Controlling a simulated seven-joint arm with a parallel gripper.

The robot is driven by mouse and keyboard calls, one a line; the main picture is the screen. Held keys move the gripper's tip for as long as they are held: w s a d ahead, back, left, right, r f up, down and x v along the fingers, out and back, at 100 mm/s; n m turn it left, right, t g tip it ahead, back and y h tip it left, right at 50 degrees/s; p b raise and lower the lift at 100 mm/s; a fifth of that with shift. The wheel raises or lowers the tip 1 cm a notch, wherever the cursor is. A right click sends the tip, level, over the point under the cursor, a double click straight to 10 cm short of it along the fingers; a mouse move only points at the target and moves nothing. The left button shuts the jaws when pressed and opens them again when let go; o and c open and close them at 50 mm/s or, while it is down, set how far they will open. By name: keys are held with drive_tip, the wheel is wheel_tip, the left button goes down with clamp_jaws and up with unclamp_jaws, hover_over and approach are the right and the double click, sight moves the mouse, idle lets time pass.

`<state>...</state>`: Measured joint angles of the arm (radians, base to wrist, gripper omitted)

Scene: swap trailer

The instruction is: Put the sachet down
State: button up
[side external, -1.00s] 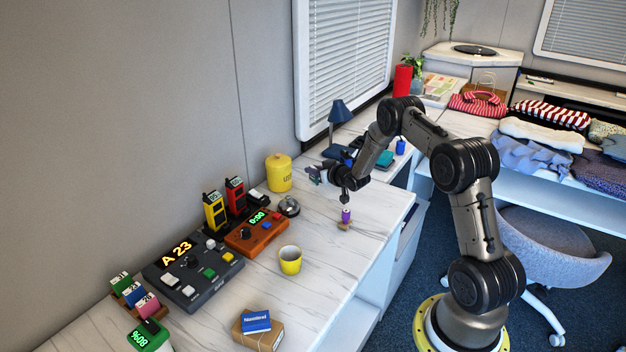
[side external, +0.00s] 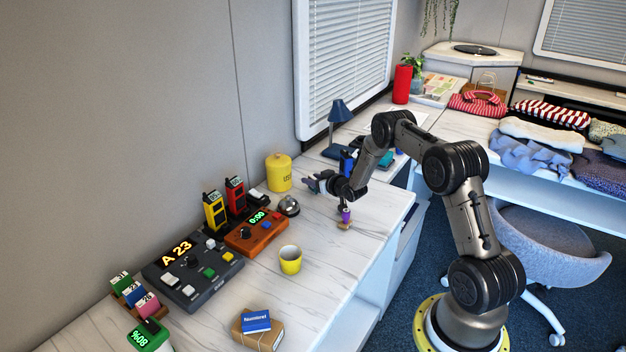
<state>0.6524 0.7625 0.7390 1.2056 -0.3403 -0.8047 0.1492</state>
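My gripper (side external: 346,203) points down over the near part of the white marbled desk. Its fingers are at the top of a small purple item (side external: 346,216), which stands upright on a small brown block (side external: 344,226). The fingers are too small to tell whether they are open or shut on it. No thing is clearly recognisable as a sachet. A flat blue packet with white lettering (side external: 256,321) lies on a brown parcel (side external: 258,335) at the front, well away from my gripper.
A yellow cup (side external: 290,260) stands in front of my gripper. A silver bell (side external: 289,206), an orange timer box (side external: 256,236) and a yellow canister (side external: 279,172) are to its left. A blue lamp (side external: 340,113) is behind. Bare desktop lies around the brown block.

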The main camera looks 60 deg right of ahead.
drive_tip(key=shift+r, duration=0.1)
drive_tip(key=shift+s+r, duration=0.15)
drive_tip(key=shift+s, duration=0.05)
drive_tip(key=v, duration=1.1)
drive_tip(key=shift+a, duration=0.15)
drive_tip(key=a+r+n+g+y, duration=0.1)
drive_tip(key=a+r, duration=0.5)
drive_tip(key=r, duration=0.2)
drive_tip(key=a+r+n+g, duration=0.1)
drive_tip(key=a+r+g, duration=0.1)
drive_tip(key=a+r, duration=0.55)
drive_tip(key=s+a+r+g+y, duration=0.2)
drive_tip(key=s+a+r, duration=0.6)
drive_tip(key=s+a, duration=0.25)
drive_tip(key=s+a+n+g+y, duration=0.1)
drive_tip(key=s+a, duration=0.3)
drive_tip(key=s, duration=0.5)
drive_tip(key=s+a+n+g+y, duration=0.1)
drive_tip(key=s+a, duration=0.3)
drive_tip(key=s, duration=0.6)
